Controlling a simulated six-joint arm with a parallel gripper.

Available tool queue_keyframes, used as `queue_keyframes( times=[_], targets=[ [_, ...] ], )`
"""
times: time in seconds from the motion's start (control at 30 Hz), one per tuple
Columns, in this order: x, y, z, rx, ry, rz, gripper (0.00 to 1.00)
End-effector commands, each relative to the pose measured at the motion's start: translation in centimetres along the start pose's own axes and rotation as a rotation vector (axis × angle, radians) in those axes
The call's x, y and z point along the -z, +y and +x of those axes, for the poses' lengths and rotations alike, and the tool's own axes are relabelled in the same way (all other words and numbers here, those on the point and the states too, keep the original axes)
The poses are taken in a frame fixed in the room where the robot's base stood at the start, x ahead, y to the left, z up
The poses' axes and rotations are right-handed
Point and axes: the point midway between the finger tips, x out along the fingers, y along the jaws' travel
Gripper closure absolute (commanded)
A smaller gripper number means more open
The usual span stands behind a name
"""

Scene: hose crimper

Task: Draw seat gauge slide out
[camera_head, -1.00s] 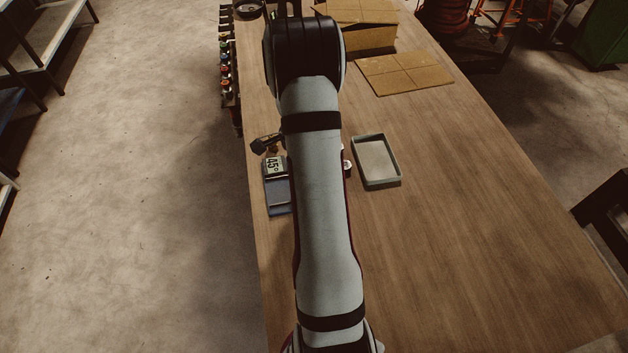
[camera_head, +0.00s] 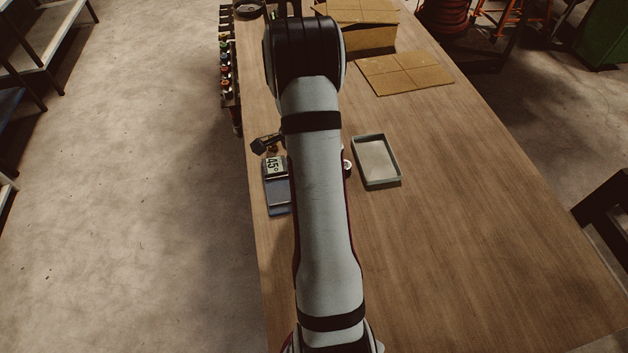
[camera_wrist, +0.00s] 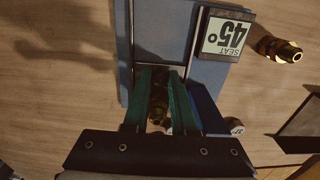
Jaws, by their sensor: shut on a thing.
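The seat gauge (camera_wrist: 121,40) is a blue block with metal rails and a label (camera_wrist: 228,37) reading SEAT 45°. It lies on the bench and fills the upper middle of the wrist view. In the head view its label (camera_head: 274,166) shows left of my arm. The slide (camera_wrist: 165,28) is the blue-grey panel between the rails. My gripper (camera_wrist: 161,74) has green fingers reaching over the gauge's near end, shut on the slide. Its grasped part is dark and mostly hidden between the fingers. In the head view my arm hides the gripper.
A brass fitting (camera_wrist: 278,47) lies beside the gauge's label. A shallow grey tray (camera_head: 376,161) stands right of my arm. Cardboard (camera_head: 403,73) lies at the back. The bench is clear to the right of the tray.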

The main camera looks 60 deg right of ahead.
Motion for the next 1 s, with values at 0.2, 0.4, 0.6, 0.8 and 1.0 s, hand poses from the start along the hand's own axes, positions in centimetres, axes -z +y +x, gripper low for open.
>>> queue_keyframes(
  times=[0.2,0.4,0.6,0.8,1.0],
  targets=[
    [0.0,0.0,0.0,0.0,0.0,0.0,1.0],
    [0.0,0.0,0.0,0.0,0.0,0.0,1.0],
    [-0.5,0.0,0.0,0.0,0.0,0.0,1.0],
    [-1.0,0.0,0.0,0.001,0.0,-0.001,1.0],
    [-1.4,-0.1,0.0,0.001,0.0,-0.001,1.0]
  ],
)
